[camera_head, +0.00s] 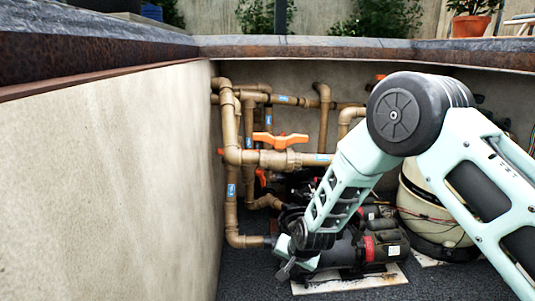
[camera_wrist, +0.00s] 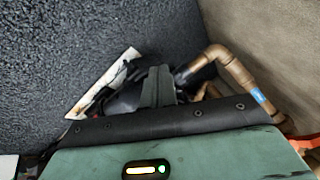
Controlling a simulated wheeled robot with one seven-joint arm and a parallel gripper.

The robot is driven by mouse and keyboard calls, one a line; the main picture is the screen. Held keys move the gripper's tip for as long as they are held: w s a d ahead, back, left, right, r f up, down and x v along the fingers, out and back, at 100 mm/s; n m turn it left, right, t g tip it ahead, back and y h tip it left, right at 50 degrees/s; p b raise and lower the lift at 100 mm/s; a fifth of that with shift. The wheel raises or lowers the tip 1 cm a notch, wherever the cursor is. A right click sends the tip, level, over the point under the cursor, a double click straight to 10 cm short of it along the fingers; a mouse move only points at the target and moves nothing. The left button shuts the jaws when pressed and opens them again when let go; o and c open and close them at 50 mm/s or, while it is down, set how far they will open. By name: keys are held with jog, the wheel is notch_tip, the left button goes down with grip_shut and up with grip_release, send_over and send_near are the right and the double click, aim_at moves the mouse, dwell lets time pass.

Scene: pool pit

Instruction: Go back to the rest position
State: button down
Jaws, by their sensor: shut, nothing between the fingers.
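My arm reaches from the right side of the head view down into the pit. My gripper (camera_head: 287,268) hangs low, in front of the black pump (camera_head: 345,252). It also shows in the wrist view (camera_wrist: 158,72), where its fingers are together with nothing held. The pump lies partly behind my gripper in the wrist view. I cannot tell whether gripper and pump touch.
Brown pipes (camera_head: 248,157) with orange valve handles (camera_head: 280,138) stand close behind my arm. A beige tank (camera_head: 425,205) stands to the right, partly hidden. The pit's left wall (camera_head: 110,180) is bare. Dark gravel floor (camera_wrist: 60,60) is open beside the pump's white slab (camera_wrist: 102,85).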

jog(key=s+a+r+n+g+p, duration=0.15)
jog(key=s+r+n, duration=0.25)
jog(key=s+r, duration=0.75)
jog(key=s+d+r+n+g+h+p, duration=0.15)
jog(key=s+d+r+n, duration=0.3)
jog(key=s+r, duration=0.55)
jog(key=s+d+r+n+g+h+p, duration=0.1)
jog(key=s+d+r+n+g, duration=0.15)
jog(key=s+d+r, duration=0.75)
jog(key=s+a+r+p, duration=0.2)
jog(key=r+p, duration=1.4)
jog(key=p, duration=0.2)
jog(key=s+a+r+p, duration=0.1)
jog(key=a+r+p, duration=0.1)
jog(key=r+p, duration=1.5)
jog(key=shift+s+a+r+n+t+p, duration=0.3)
jog(key=shift+s+a+t+p, duration=0.1)
jog(key=shift+p, duration=0.7)
